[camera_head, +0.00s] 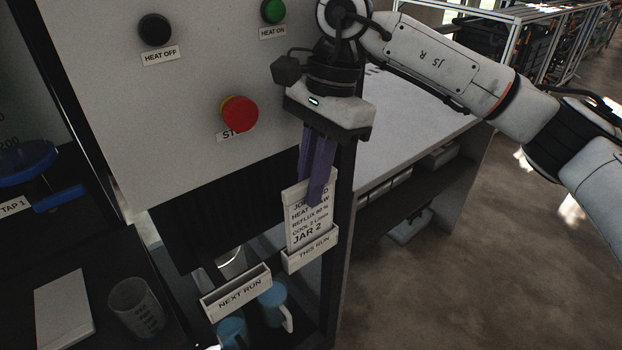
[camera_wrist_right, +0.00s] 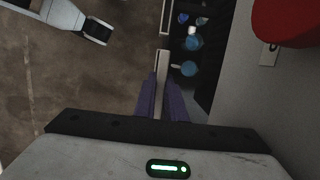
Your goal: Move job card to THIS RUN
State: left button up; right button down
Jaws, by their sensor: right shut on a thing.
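The job card (camera_head: 308,221) is a white upright card with printed lines ending in "JAR 2". My right gripper (camera_head: 315,196) is shut on its top edge with purple fingers. The card's lower edge is hidden behind the front lip of the THIS RUN holder (camera_head: 311,251), and I cannot tell whether it rests on the bottom. In the right wrist view the card (camera_wrist_right: 161,70) shows edge-on as a pale strip between the fingers. The NEXT RUN holder (camera_head: 237,292) is lower left and shows no card. My left gripper is not in the head view.
A panel above carries a red stop button (camera_head: 240,113), a black HEAT OFF button (camera_head: 155,29) and a green HEAT ON button (camera_head: 273,11). Blue mugs (camera_head: 273,301) stand below the holders. A clear beaker (camera_head: 135,305) is at lower left. The floor at right is open.

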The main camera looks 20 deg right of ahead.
jog(key=c, duration=1.7)
grip_release()
jog(key=shift+c, duration=0.2)
jog(key=shift+r, duration=0.1)
jog(key=p+v, duration=0.1)
jog(key=v, duration=0.1)
jog(key=p+v, duration=0.4)
jog(key=shift+s+a+r, duration=0.1)
jog(key=shift+a+r, duration=0.15)
jog(key=shift+r, duration=0.25)
jog(key=shift+f, duration=0.1)
